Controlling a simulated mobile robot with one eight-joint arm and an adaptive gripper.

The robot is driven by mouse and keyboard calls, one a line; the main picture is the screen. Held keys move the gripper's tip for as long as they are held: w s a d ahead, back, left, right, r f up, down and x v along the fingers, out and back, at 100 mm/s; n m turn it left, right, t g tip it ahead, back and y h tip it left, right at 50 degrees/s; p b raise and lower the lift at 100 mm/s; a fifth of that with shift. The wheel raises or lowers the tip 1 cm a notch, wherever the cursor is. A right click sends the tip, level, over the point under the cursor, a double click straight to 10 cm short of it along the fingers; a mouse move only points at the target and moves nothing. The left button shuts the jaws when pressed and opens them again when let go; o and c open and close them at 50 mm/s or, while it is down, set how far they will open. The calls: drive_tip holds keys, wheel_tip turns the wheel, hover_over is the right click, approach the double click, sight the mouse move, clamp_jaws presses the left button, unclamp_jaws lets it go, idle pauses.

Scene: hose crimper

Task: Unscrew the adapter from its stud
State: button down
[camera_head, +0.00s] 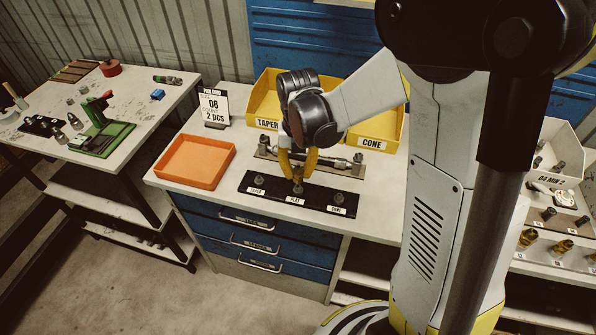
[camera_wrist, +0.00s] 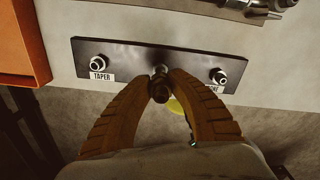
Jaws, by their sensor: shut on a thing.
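A black stud plate (camera_head: 275,197) lies near the front edge of the white bench, with labels that appear to read TAPER, FLAT and CONE. It also shows in the wrist view (camera_wrist: 128,58). My gripper (camera_head: 297,172) points down over the middle stud. Its yellow-orange fingers are shut on a dark metal adapter (camera_wrist: 159,90) at that stud. In the head view the adapter (camera_head: 298,187) shows just below the fingertips. Whether thread still joins it to the stud cannot be seen. Silver fittings stand at the taper position (camera_wrist: 98,64) and the cone position (camera_wrist: 219,76).
An orange tray (camera_head: 195,183) sits left of the plate. Yellow bins (camera_head: 380,134) labelled TAPER and CONE stand behind, with a long metal tool (camera_head: 345,165) on a holder before them. A sign reading 08, 2 pcs (camera_head: 214,106) stands at the back left.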

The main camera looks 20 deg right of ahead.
drive_tip(key=shift+r+p, duration=1.85)
drive_tip(key=shift+r, duration=0.7)
